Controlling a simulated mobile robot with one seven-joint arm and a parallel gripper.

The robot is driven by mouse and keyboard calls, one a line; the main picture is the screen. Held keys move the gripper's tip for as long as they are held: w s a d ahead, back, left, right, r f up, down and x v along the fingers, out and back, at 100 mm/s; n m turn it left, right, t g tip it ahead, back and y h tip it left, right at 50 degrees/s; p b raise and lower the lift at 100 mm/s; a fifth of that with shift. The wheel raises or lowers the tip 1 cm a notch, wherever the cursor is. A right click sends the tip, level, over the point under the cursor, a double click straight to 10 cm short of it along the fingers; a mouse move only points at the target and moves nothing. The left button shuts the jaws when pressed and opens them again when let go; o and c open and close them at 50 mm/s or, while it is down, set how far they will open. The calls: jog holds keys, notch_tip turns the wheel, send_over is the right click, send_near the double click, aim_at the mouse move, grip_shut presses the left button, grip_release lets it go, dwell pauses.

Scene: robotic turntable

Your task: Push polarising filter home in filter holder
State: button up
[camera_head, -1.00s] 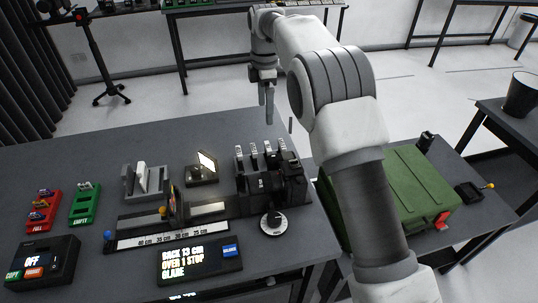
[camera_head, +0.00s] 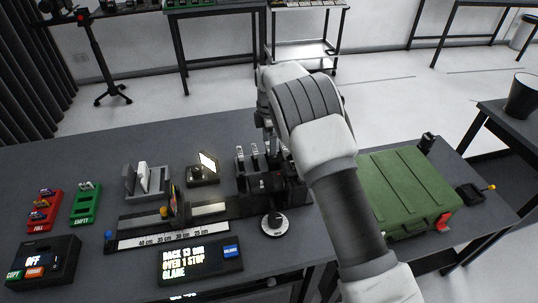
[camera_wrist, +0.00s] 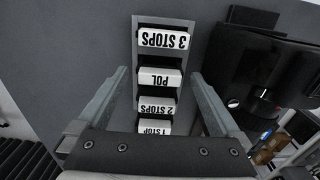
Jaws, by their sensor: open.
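In the wrist view the white tabs stand in one row: 3 STOPS (camera_wrist: 163,40), the polarising filter marked POL (camera_wrist: 158,79), 2 STOPS (camera_wrist: 156,106) and 1 STOP (camera_wrist: 155,127). I cannot tell how far the POL filter stands out. My gripper (camera_wrist: 160,74) is open and empty, with one finger on each side of the row, near the POL tab. In the head view my gripper (camera_head: 270,141) is just above the holder, partly hidden by my arm.
A rail with a scale (camera_head: 170,236) and a dial knob (camera_head: 274,224) lie in front of the holder. A lit lamp (camera_head: 206,165) and a grey rack (camera_head: 146,181) stand left. A green case (camera_head: 405,190) stands right. The left front table is partly clear.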

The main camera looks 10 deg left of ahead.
notch_tip(320, 180, down, 2)
jog(key=shift+f, duration=0.1)
jog(key=c, duration=1.2)
